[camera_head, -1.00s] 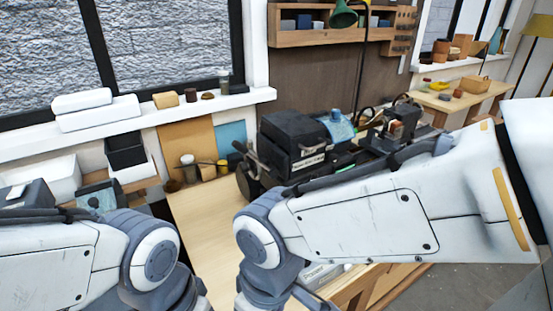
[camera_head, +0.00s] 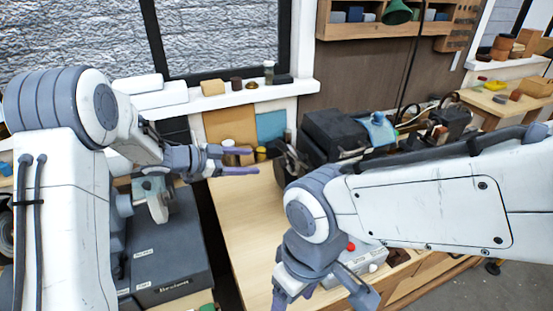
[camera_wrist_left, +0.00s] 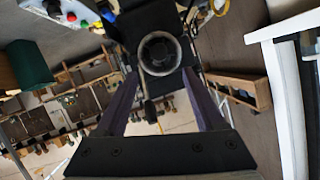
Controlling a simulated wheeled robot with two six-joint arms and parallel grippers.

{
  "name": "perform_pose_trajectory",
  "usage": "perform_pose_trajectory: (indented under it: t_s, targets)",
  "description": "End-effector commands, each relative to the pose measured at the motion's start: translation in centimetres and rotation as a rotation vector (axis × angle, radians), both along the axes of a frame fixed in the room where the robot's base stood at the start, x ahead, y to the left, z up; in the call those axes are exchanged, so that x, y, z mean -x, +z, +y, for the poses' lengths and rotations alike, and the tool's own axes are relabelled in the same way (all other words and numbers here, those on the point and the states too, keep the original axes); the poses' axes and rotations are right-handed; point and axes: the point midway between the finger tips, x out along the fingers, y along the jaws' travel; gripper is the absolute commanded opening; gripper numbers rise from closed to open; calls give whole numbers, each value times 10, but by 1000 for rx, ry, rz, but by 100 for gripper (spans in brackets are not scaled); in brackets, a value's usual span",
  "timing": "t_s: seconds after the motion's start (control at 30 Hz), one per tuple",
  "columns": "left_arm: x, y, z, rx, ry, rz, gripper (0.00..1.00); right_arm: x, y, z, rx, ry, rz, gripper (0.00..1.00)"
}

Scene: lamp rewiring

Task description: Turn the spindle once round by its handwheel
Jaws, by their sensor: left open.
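A black machine (camera_head: 335,130) stands at the back of the wooden bench, with a dark handwheel (camera_head: 285,158) at its left end. My left gripper (camera_head: 240,161) is open and empty and points right toward this wheel, with a gap between them. In the left wrist view a dark round hollow part (camera_wrist_left: 160,53), seemingly the handwheel with a thin handle below it, shows ahead between the spread fingers. The spindle itself is not clearly seen. My right gripper (camera_head: 325,290) is low at the bottom edge, partly cut off, and its jaws are unclear.
A grey control box with a red button (camera_head: 351,246) lies near the bench's front, behind my right arm. A dark grey labelled case (camera_head: 170,255) stands at lower left. Small jars (camera_head: 245,155) stand at the back. The bench's left part (camera_head: 245,215) is clear.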

Motion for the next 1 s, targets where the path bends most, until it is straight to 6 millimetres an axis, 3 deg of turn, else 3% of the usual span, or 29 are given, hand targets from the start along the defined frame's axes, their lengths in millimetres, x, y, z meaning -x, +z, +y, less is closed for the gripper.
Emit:
perform_pose_trajectory:
  t_s: [0.6,1.0]
  targets:
    - [-34,-33,-81,2,-9,1,71,0,36,0,0,6,-1,71]
    - [-38,-38,-88,2,-7,0,71,0,37,0,0,6,-1,71]
